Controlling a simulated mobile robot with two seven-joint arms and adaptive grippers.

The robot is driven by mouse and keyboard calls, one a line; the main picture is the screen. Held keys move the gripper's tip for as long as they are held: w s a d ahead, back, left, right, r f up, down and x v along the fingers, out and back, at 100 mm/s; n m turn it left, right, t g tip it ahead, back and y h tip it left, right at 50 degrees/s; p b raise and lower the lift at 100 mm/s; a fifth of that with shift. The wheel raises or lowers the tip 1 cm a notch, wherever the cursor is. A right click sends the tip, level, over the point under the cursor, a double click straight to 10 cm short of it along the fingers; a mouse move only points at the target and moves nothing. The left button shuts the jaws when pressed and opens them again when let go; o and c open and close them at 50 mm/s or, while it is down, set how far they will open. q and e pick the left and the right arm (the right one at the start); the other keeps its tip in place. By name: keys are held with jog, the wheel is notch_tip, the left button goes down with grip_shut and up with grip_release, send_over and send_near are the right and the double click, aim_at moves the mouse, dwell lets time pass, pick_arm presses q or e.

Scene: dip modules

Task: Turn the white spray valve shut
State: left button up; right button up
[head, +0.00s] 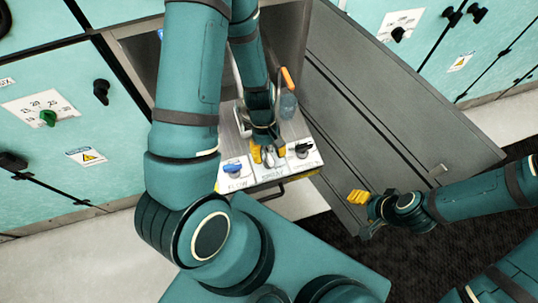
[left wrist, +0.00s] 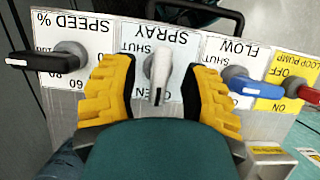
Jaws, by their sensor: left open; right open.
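The white spray valve (left wrist: 158,78) is a lever on the panel plate marked SPRAY, seen upside down in the left wrist view. Its lever points down in that view, toward the OPEN mark and away from the SHUT mark. My left gripper (left wrist: 160,85) is open, with one yellow finger on each side of the lever and visible gaps between. In the head view my left gripper (head: 268,154) reaches down to the panel and partly hides the valve. My right gripper (head: 360,198) is open and empty, off to the right, away from the panel.
In the left wrist view a black SPEED knob (left wrist: 48,60) sits left of the spray valve. A blue FLOW valve (left wrist: 256,87) and a red LOOP PUMP knob (left wrist: 306,91) sit to its right.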

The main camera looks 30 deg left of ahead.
pick_arm(q)
jog(key=shift+s+d+f, duration=0.1)
jog(key=shift+f, duration=0.2)
jog(key=shift+c, duration=0.3)
grip_shut()
